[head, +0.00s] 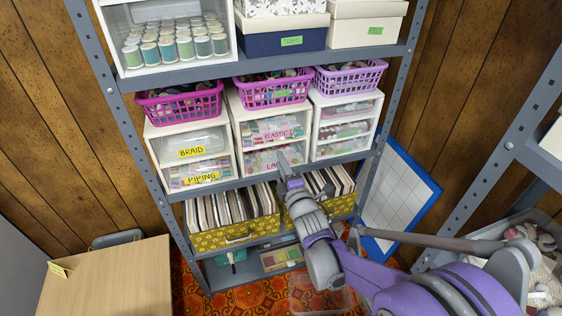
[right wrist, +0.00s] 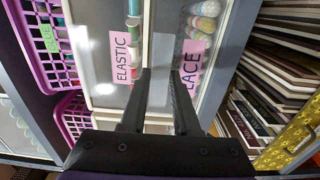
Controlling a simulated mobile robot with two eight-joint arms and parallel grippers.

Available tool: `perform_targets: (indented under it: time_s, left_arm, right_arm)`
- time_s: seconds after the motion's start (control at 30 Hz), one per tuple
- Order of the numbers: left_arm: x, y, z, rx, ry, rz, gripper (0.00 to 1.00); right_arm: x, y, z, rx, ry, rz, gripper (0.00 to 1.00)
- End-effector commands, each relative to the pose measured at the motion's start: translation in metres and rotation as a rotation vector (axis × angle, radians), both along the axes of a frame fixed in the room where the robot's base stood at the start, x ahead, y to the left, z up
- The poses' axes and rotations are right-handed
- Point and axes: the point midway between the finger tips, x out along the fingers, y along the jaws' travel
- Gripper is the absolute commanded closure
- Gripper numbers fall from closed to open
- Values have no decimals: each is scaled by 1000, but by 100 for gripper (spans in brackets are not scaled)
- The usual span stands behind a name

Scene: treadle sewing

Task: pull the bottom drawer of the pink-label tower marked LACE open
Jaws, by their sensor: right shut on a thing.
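The pink-label tower (head: 232,116) is the middle white drawer unit on the shelf. Its top drawer reads ELASTIC (head: 272,136) and its bottom drawer reads LACE (head: 262,160). In the right wrist view the picture is turned, with the LACE label (right wrist: 192,66) partly behind a finger and the ELASTIC label (right wrist: 121,60) to its left. My right gripper (right wrist: 160,78) is at the LACE drawer's front, shut on its handle, which the fingers mostly hide. The drawer looks flush or nearly so. My left gripper is not in view.
The BRAID and PIPING tower (head: 150,133) stands left, another white tower (head: 315,116) right. Purple baskets (head: 272,92) sit on top. Yellow dotted boxes of upright sleeves (head: 208,240) are on the shelf below. A shelf post (head: 400,62) stands right; a wooden table (head: 112,285) is lower left.

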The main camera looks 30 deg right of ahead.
Motion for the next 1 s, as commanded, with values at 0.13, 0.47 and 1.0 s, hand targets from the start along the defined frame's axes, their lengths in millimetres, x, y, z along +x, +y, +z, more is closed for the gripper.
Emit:
perform_targets:
  time_s: [0.13, 0.47, 1.0]
  left_arm:
    - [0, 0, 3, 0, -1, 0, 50]
    - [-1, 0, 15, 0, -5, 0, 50]
    - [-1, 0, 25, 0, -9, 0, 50]
  right_arm:
    - [-28, 7, -3, 0, 10, 0, 100]
    - [-113, 27, -2, 0, 10, -1, 100]
    - [-174, 42, -2, 2, 8, -1, 100]
